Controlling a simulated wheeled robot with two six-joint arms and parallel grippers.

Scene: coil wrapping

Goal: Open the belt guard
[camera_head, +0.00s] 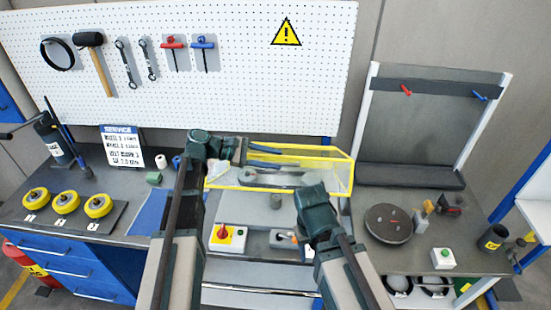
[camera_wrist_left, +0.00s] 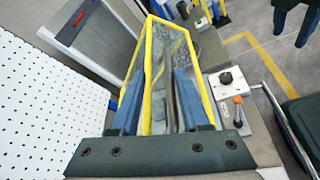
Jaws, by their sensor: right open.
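The belt guard (camera_head: 342,180) is a clear box with yellow edges over the machine in the middle of the bench. It also shows in the left wrist view (camera_wrist_left: 148,60). My left gripper (camera_head: 280,155) is at the guard's back upper edge, with its fingers pointing right along it. In the left wrist view its two blue fingers (camera_wrist_left: 158,88) are spread apart, with yellow guard edges between them. I cannot tell whether they touch. My right gripper (camera_head: 308,212) is in front of the guard's right part, above the machine's front; its fingertips are mostly hidden.
A round dark plate (camera_head: 388,223) is to the right, yellow wheels (camera_head: 66,202) to the left. A pegboard (camera_head: 200,100) stands behind.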

